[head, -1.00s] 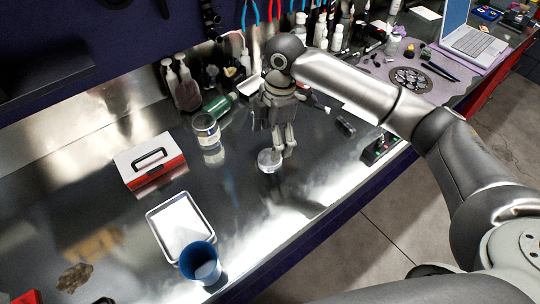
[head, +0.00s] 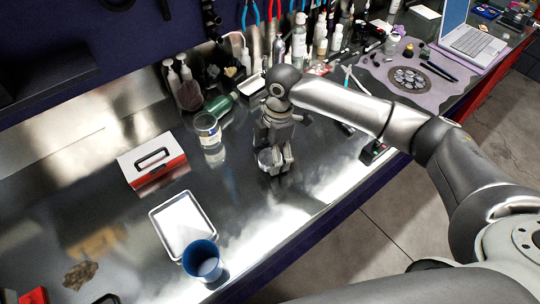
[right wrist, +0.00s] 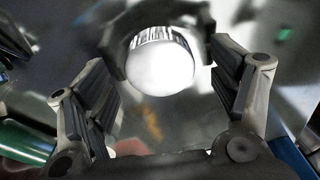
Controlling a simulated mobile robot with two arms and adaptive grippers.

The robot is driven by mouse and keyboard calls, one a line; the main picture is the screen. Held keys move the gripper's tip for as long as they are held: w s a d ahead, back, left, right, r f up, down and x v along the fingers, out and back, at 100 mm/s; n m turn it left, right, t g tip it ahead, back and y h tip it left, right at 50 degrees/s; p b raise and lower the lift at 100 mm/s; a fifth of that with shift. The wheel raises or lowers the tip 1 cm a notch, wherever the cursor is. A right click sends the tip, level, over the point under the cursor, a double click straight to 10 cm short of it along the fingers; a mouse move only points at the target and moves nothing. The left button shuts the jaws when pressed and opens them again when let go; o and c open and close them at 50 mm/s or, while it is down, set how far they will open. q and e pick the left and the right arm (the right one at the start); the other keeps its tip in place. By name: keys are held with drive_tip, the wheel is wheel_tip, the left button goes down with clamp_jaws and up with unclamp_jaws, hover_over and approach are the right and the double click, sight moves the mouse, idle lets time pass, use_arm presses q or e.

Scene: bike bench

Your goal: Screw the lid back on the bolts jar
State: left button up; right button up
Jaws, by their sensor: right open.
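The lid (head: 266,156), a small silver round piece with a ridged rim, is on the metal bench just at the fingertips of my right gripper (head: 275,168). In the right wrist view the bright lid (right wrist: 160,65) lies between the two spread fingers of the right gripper (right wrist: 162,72), with gaps on both sides. The right gripper is open, pointing down and empty. The jar (head: 208,131), clear glass with a pale label, stands upright to the left of the gripper, apart from it. My left gripper is out of view.
A green bottle (head: 219,105) lies behind the jar. A red and white toolbox (head: 151,165), a metal tray (head: 182,224) and a blue cup (head: 202,260) are at the left and front. Several bottles line the back. The bench between jar and tray is clear.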

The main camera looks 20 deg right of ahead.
sight(269, 158)
drive_tip(key=c, duration=0.8)
drive_tip(key=shift+o, duration=0.2)
drive_tip(key=shift+r, duration=0.1)
drive_tip(key=shift+r+b, duration=0.35)
drive_tip(key=shift+r, duration=0.15)
wheel_tip(269, 158, up, 2)
drive_tip(key=shift+s+r+b, duration=0.15)
drive_tip(key=shift+r+b, duration=0.1)
drive_tip(key=shift+b, duration=0.2)
drive_tip(key=s+r+b, duration=0.2)
drive_tip(key=s+r, duration=0.7)
drive_tip(key=s, duration=0.4)
drive_tip(key=shift+s+d+r, duration=0.15)
drive_tip(key=shift+s+r, duration=0.1)
drive_tip(key=shift+s, duration=0.1)
